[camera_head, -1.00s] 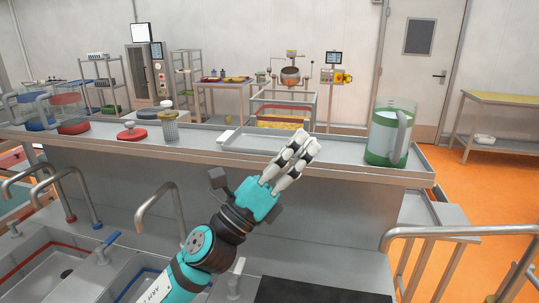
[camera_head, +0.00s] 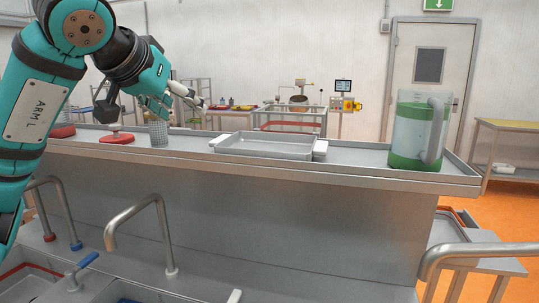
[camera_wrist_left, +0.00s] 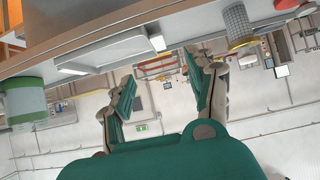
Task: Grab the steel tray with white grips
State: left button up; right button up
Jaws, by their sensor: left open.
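The steel tray (camera_head: 262,154) lies flat on the long steel counter, with a white grip (camera_head: 219,141) at its left end and another white grip (camera_head: 321,149) at its right end. My left gripper (camera_head: 184,102) is in the air to the left of the tray and above counter height, open and empty. In the left wrist view the tray (camera_wrist_left: 108,52) shows tilted beyond the open fingers (camera_wrist_left: 159,70), with both white grips visible. The gripper is apart from the tray. My right gripper is in neither view.
A metal mesh cup (camera_head: 158,134) and a red-based item (camera_head: 117,138) stand to the left. Taps (camera_head: 150,215) rise in front, below the counter top.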

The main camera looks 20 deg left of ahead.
pick_arm(q)
jog(key=p, duration=0.2)
send_near(222, 138)
jog(key=x, duration=0.3)
jog(key=shift+w+a+f, duration=0.1)
jog(key=shift+a+f, duration=0.1)
jog(key=shift+f, duration=0.15)
jog(key=x, duration=0.2)
jog(key=p+x, duration=0.1)
jog(key=x, duration=0.2)
jog(key=shift+w+d+r, duration=0.15)
jog(key=shift+d+r, duration=0.05)
jog(key=shift+r, duration=0.1)
jog(key=shift+w+f, duration=0.2)
jog(key=shift+w, duration=0.05)
jog(key=shift+s, duration=0.1)
jog(key=shift+c, duration=0.4)
jog(key=shift+c, duration=1.2)
jog(key=shift+r, duration=0.1)
grip_shut()
